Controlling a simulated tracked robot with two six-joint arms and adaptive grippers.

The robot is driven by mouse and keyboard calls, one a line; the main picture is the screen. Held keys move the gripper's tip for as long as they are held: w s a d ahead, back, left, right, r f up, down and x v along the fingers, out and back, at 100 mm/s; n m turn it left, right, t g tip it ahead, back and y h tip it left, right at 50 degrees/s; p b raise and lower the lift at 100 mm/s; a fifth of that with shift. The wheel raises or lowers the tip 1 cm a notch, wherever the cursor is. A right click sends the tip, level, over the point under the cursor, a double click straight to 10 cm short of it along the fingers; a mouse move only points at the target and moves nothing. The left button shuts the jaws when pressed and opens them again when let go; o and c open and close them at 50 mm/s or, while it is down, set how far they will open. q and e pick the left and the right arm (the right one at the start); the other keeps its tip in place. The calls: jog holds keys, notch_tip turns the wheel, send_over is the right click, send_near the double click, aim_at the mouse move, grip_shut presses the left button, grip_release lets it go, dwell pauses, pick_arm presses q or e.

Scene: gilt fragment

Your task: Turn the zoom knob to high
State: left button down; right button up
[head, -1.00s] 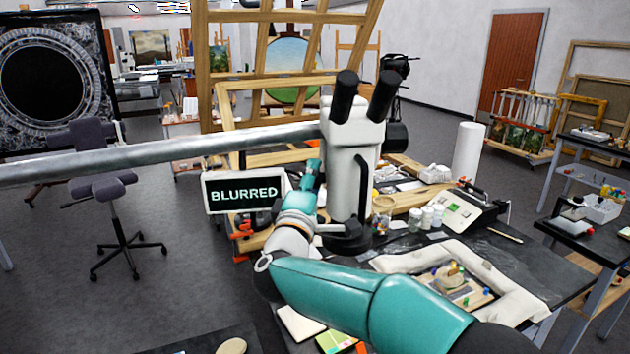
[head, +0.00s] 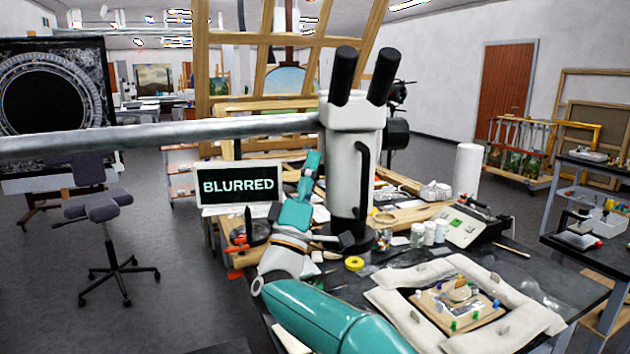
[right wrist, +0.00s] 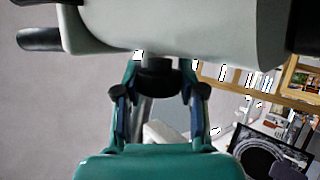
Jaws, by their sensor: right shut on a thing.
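The white microscope (head: 346,170) with two black eyepieces stands on the bench, held by a grey boom arm. My right gripper (head: 315,160) reaches up to the left side of its body. In the right wrist view, the gripper (right wrist: 161,88) has its two fingers on either side of a dark round knob (right wrist: 160,72) under the pale microscope body (right wrist: 190,30), and is shut on it. The knob is hidden in the head view. A display (head: 238,186) left of the microscope reads BLURRED. My left gripper is not in view.
A padded frame (head: 400,308) holding a small pinned panel (head: 435,308) lies at the front right of the bench. White jars (head: 428,232), a yellow tape roll (head: 354,263) and a white cylinder (head: 467,170) stand near the microscope. A wooden frame rises behind.

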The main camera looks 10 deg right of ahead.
jog(key=shift+w+a+f, duration=0.1)
jog(key=shift+w+f, duration=0.1)
jog(key=shift+f, duration=0.2)
jog(key=o, duration=1.1)
jog(key=shift+o, duration=0.2)
jog(key=shift+r, duration=0.1)
jog(key=shift+r, duration=0.1)
jog(key=shift+s, duration=0.1)
jog(key=v, duration=1.2)
jog(key=shift+w+f, duration=0.2)
jog(key=shift+f, duration=0.05)
